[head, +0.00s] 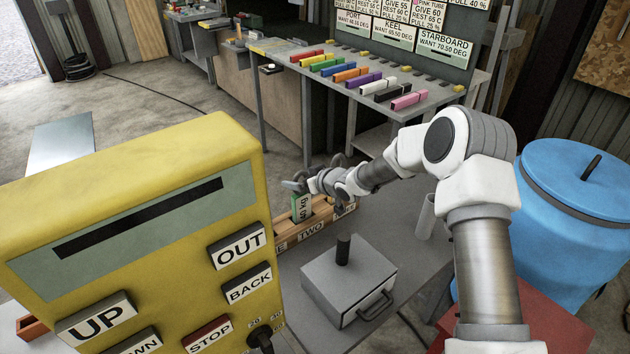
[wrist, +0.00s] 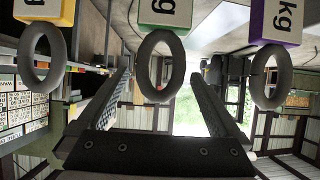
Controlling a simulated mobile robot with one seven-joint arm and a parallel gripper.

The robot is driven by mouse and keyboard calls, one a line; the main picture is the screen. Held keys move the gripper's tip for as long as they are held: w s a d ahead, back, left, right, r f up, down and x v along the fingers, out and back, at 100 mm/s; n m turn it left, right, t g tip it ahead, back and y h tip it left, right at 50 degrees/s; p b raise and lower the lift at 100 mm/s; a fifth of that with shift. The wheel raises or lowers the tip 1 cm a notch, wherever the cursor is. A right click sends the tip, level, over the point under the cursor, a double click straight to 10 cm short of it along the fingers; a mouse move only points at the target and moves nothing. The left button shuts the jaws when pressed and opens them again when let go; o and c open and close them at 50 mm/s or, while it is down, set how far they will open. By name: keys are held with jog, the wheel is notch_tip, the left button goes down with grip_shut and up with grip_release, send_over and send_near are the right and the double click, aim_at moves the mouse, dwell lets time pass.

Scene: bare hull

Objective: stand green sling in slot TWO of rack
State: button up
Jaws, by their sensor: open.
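The green sling (head: 301,207) is a green-edged block marked in kg with a grey ring. In the head view it stands at the wooden rack (head: 291,239), just behind the label TWO; how deep it sits I cannot tell. In the wrist view the green sling (wrist: 161,62) is in the middle, its ring between my open fingers in the picture. My gripper (head: 312,185) is open at the rings; whether it touches the green one I cannot tell. In the wrist view, a yellow-edged sling (wrist: 43,60) is to the left and a purple-edged sling (wrist: 272,70) to the right.
A yellow button panel (head: 140,215) fills the left foreground and hides part of the rack's near end. A grey box with a dark knob (head: 345,280) stands in front of the rack. A blue drum (head: 575,210) is at right. Coloured blocks lie on the back bench (head: 290,50).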

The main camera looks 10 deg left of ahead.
jog(key=s+d+r+m+h, duration=0.1)
jog(key=s+d+r+h, duration=0.2)
jog(key=s+d+r, duration=0.35)
jog(key=s+d+r+m+h, duration=0.2)
jog(key=s+d+r+h, duration=0.15)
jog(key=d+r, duration=0.5)
jog(key=s+d+r+m+h, duration=0.15)
jog(key=s+d+r, duration=0.35)
jog(key=d, duration=0.5)
jog(key=s+d+r+m+g, duration=0.1)
jog(key=s+d, duration=0.1)
jog(key=s, duration=0.7)
jog(key=s+d+r+m, duration=0.1)
jog(key=s+d+m, duration=0.1)
jog(key=s, duration=0.6)
jog(key=s+d+r+m+g+h, duration=0.1)
jog(key=s+d+m, duration=0.1)
jog(key=s, duration=0.7)
jog(key=shift+s+d+r+g, duration=0.25)
jog(key=shift+s+d+g, duration=0.05)
jog(key=shift+d, duration=0.15)
